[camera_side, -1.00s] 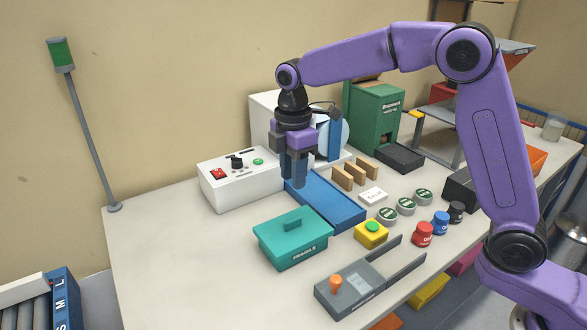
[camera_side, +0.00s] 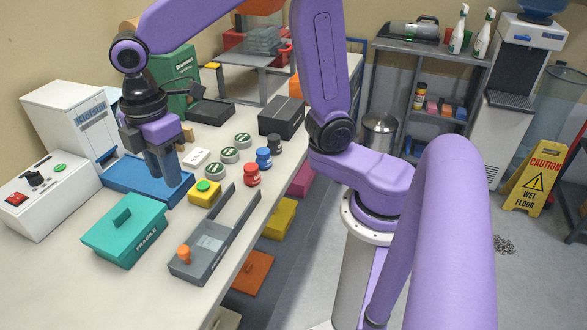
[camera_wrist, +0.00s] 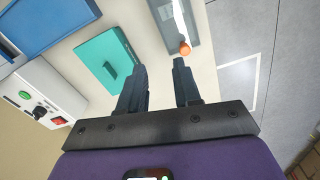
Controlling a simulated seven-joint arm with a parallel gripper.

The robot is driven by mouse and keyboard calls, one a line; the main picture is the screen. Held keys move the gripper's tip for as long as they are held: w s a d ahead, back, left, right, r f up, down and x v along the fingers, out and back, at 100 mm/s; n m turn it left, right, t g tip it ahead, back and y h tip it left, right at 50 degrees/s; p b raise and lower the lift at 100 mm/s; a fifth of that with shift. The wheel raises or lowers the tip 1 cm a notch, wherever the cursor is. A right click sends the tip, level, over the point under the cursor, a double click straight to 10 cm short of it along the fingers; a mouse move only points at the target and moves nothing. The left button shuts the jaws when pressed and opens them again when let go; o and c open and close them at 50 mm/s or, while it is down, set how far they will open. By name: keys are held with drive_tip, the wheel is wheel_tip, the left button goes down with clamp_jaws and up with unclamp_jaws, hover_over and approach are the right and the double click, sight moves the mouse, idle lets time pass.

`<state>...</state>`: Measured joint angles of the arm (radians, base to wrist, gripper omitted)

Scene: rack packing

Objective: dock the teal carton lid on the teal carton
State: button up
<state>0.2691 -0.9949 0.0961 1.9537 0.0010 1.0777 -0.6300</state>
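The teal carton (camera_side: 141,249) stands on the white bench in the side view, its front marked FRAGILE. The teal lid (camera_side: 108,232), with a raised bar handle, lies flat on top of the carton, and no gap shows between them. In the wrist view the lid (camera_wrist: 97,52) is left of my fingers. My gripper (camera_side: 167,178) hangs fingers down, above and behind the carton in the side view, in front of the blue tray. In the wrist view my gripper (camera_wrist: 160,68) has its fingers apart with nothing between them. It is clear of the lid.
The blue tray (camera_side: 140,183) lies behind the carton. A grey fixture with an orange knob (camera_side: 184,254) is right of it, and a yellow button box (camera_side: 204,193) stands behind that. A white control box (camera_side: 45,205) stands at left. The front bench edge is clear.

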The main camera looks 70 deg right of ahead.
drive_tip(key=s+d+f+m, duration=0.1)
drive_tip(key=s+d+f, duration=0.1)
drive_tip(key=s+d, duration=0.3)
drive_tip(key=s+d+f+m, duration=0.1)
drive_tip(key=s+d, duration=0.5)
drive_tip(key=s, duration=0.8)
drive_tip(key=shift+s+d+f+m, duration=0.3)
drive_tip(key=shift+f+m, duration=0.1)
drive_tip(key=shift+m, duration=0.1)
idle(0.4)
